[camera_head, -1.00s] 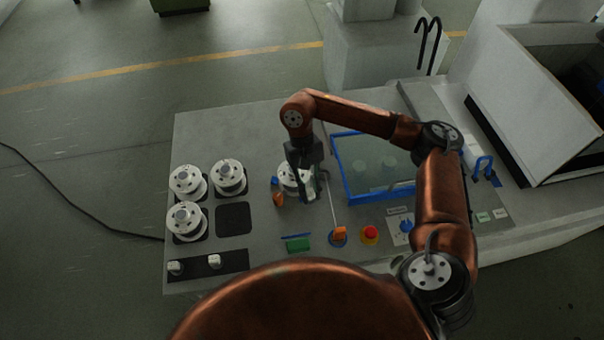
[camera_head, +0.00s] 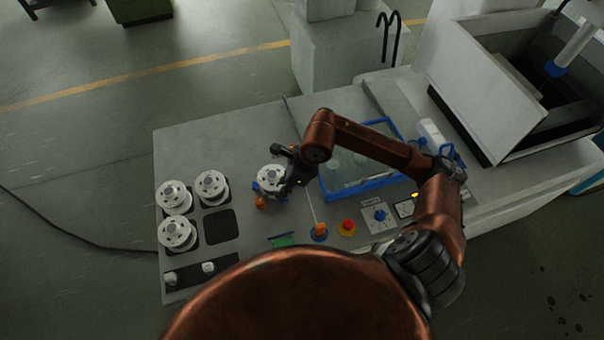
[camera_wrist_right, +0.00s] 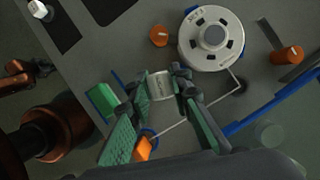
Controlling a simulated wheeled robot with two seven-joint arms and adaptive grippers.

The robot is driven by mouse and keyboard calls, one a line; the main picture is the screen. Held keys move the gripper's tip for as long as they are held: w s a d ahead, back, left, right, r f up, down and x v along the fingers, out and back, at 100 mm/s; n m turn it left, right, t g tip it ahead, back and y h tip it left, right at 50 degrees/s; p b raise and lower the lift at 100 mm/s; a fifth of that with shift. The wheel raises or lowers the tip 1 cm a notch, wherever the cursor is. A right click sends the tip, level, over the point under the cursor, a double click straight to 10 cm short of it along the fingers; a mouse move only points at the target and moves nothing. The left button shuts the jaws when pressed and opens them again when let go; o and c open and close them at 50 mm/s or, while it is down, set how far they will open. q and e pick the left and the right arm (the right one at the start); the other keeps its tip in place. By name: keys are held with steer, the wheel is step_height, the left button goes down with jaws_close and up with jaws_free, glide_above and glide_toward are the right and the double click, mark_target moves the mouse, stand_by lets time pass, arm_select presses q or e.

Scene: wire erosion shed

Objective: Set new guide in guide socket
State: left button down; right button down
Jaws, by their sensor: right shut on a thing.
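My right gripper (camera_head: 290,168) is over the bench beside the wire spool (camera_head: 270,178). In the right wrist view my right gripper (camera_wrist_right: 163,82) has its green-padded fingers on either side of a small pale lettered cylinder (camera_wrist_right: 160,86), which appears to be the new guide. It is shut on it. The cylinder is hidden in the head view. A blue ring with an orange lever (camera_head: 319,231) is on the bench front; it also shows below the fingers (camera_wrist_right: 143,148). I cannot tell for certain which fixture is the guide socket. My left gripper is not in view.
Several white spools (camera_head: 174,197) stand at the left, by an empty dark square pad (camera_head: 221,227). Small white pieces (camera_head: 208,267) sit on a black strip. A blue-framed tank (camera_head: 362,189), red button (camera_head: 347,226) and green part (camera_head: 283,240) are nearby. A thin wire runs near the gripper.

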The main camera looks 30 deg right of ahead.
steer(key=m, duration=0.1)
steer(key=r+m, duration=0.1)
steer(key=m, duration=0.1)
steer(key=r+m+t+h+p, duration=0.1)
steer(key=shift+w+d, duration=0.3)
steer(key=shift+d, duration=0.05)
steer(key=shift+w+d+m+h, duration=0.1)
steer(key=shift+d+m+h, duration=0.1)
steer(key=shift+m+h, duration=0.1)
steer(key=w+d+f+p, duration=0.1)
steer(key=w+d+f, duration=0.1)
steer(key=d+f, duration=0.1)
steer(key=w+d+f+p, duration=0.1)
steer(key=w+d+f, duration=0.2)
steer(key=d, duration=0.1)
steer(key=w+d+f+p, duration=0.2)
steer(key=d, duration=0.1)
steer(key=shift+w+d+f, duration=0.2)
steer(key=shift+w+f, duration=0.05)
steer(key=shift+f, duration=0.15)
steer(key=shift+w+d+f, duration=0.25)
steer(key=shift+d+f, duration=0.05)
steer(key=shift+f, duration=0.25)
step_height(320, 180, down, 3)
steer(key=shift+r+p, duration=0.15)
steer(key=shift+p, duration=0.8)
